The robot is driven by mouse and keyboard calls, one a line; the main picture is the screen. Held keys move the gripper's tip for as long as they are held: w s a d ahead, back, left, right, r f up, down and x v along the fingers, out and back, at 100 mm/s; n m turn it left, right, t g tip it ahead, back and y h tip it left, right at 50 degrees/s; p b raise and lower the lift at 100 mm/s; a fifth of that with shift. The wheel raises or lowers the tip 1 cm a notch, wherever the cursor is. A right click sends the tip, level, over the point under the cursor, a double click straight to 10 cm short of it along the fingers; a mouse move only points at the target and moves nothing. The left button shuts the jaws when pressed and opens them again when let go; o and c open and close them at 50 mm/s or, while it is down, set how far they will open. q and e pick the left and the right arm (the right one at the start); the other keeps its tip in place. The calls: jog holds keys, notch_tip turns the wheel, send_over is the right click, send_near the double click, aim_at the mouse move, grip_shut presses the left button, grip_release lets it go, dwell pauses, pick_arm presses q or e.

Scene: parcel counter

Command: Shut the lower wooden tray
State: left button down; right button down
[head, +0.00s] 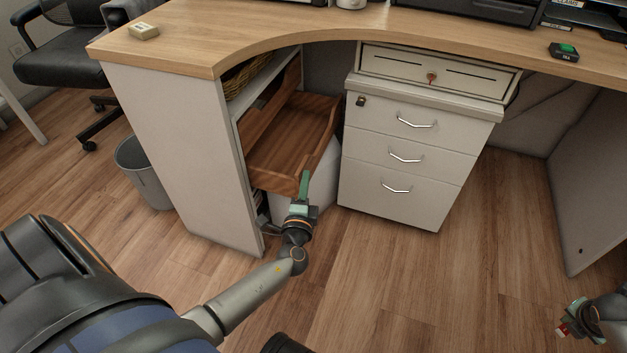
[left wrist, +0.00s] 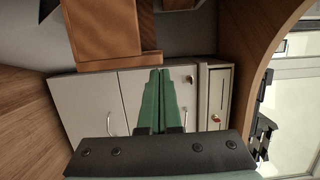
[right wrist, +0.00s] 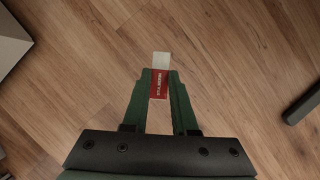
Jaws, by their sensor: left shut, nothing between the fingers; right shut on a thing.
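The wooden tray (head: 298,128) is pulled out of the left cabinet below the counter, its empty inside showing. Its brown wood also fills the upper left of the left wrist view (left wrist: 105,35). My left gripper (head: 304,178) is shut and empty, with its green fingers at the tray's near outer corner. I cannot tell whether they touch it. My right gripper (right wrist: 160,82), low at the right over the floor, is shut on a small red and white item (right wrist: 159,84).
A white drawer unit (head: 405,155) stands just right of the tray, its drawers closed. A wicker basket (head: 248,75) sits on the shelf above. A grey bin (head: 146,170) stands left of the cabinet panel (head: 180,150). The floor (head: 400,270) in front is clear.

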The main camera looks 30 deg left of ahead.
aim_at(262, 170)
pick_arm(q)
jog(key=s+a, duration=0.1)
jog(key=a, duration=0.2)
jog(key=s+a, duration=0.1)
jog(key=a, duration=0.7)
jog(key=shift+s+a, duration=0.25)
jog(key=shift+s, duration=0.15)
